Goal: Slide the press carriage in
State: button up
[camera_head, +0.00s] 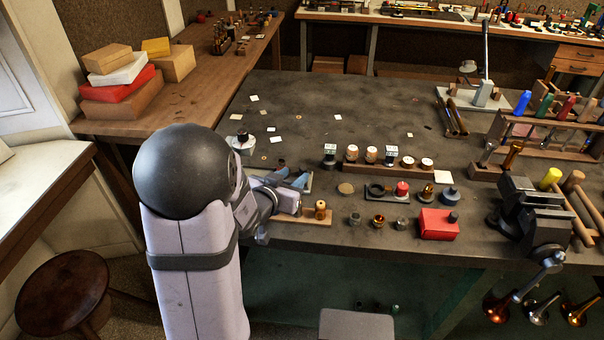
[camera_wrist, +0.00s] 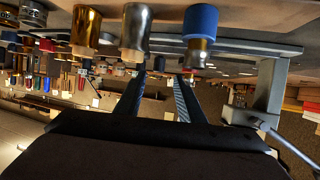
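My gripper (camera_head: 291,179) is low over the front left of the bench in the head view. In the wrist view its two dark fingers (camera_wrist: 160,82) stand apart with nothing between them. The wrist view looks upside down. A grey frame with an upright post (camera_wrist: 270,90) and a thin lever (camera_wrist: 285,147) stands at its right; it may be part of a press. A brass piece with a blue end (camera_wrist: 200,35) is near the right fingertip, apart from it. I cannot tell for certain which part is the press carriage; my arm hides part of this area in the head view.
A wooden strip with a brass knob (camera_head: 320,209) lies just right of my gripper. Several small parts and a red box (camera_head: 438,224) follow to the right, then a dark vise (camera_head: 532,212). A lever tool (camera_head: 486,92) stands at the back right. The middle back of the bench (camera_head: 340,105) is mostly clear.

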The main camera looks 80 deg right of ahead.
aim_at(301, 169)
jog(key=shift+s, duration=0.2)
jog(key=shift+p+x, duration=0.75)
jog(key=shift+x, duration=2.9)
jog(key=shift+w, duration=0.15)
grip_shut()
